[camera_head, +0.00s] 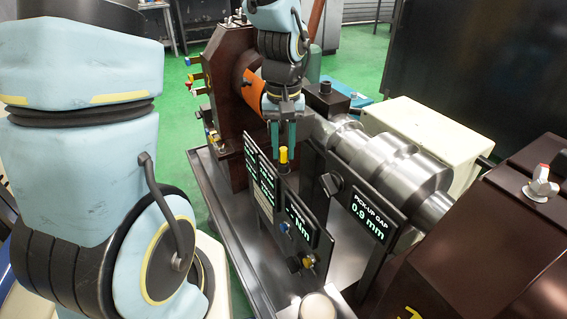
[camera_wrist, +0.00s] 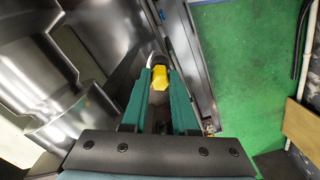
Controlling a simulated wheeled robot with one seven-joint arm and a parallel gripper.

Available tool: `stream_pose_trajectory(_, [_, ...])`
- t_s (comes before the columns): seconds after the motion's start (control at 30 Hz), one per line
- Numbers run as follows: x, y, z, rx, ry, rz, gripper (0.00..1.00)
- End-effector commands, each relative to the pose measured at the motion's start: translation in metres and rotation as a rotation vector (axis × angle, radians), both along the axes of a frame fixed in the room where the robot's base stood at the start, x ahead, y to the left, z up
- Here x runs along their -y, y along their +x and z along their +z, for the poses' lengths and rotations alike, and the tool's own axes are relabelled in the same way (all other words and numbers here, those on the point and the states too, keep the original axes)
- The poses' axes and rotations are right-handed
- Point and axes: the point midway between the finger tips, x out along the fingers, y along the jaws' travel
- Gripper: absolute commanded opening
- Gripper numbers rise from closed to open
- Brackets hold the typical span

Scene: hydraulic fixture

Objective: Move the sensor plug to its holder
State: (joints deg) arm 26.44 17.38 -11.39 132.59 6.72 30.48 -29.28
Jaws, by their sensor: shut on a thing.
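The sensor plug (camera_wrist: 159,78) is a small yellow piece with a dark end, seen between my fingertips in the wrist view. In the head view, the yellow plug (camera_head: 283,154) shows just below the fingertips, behind the top edge of the dark display panels. My gripper (camera_head: 284,143) points down with its teal fingers close together, shut on the plug. It also shows in the wrist view (camera_wrist: 162,73). A pale curved piece, perhaps a cable, shows beside the plug in the wrist view. I cannot make out the plug's holder for certain.
A display panel (camera_head: 369,216) reading "PICK-UP GAP 0.9 mm" stands right of the gripper, before the stepped steel shaft (camera_head: 390,165). Other dark panels (camera_head: 265,185) stand below. A brown housing (camera_head: 228,95) is behind. Green floor (camera_wrist: 235,70) lies right of the fixture edge in the wrist view.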

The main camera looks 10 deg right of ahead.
Motion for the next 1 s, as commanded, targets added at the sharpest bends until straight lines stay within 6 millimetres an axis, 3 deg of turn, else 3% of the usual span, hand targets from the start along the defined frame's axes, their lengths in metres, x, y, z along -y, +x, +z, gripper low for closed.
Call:
stream_pose_trajectory(0.87, [0.0001, -0.0002, -0.0048, 0.000, 0.000, -0.001, 0.00])
stream_pose_trajectory(0.9, [0.0001, -0.0002, -0.0047, -0.001, 0.000, -0.001, 0.29])
stream_pose_trajectory(1.0, [0.0001, -0.0002, -0.0046, 0.000, 0.000, -0.001, 0.40])
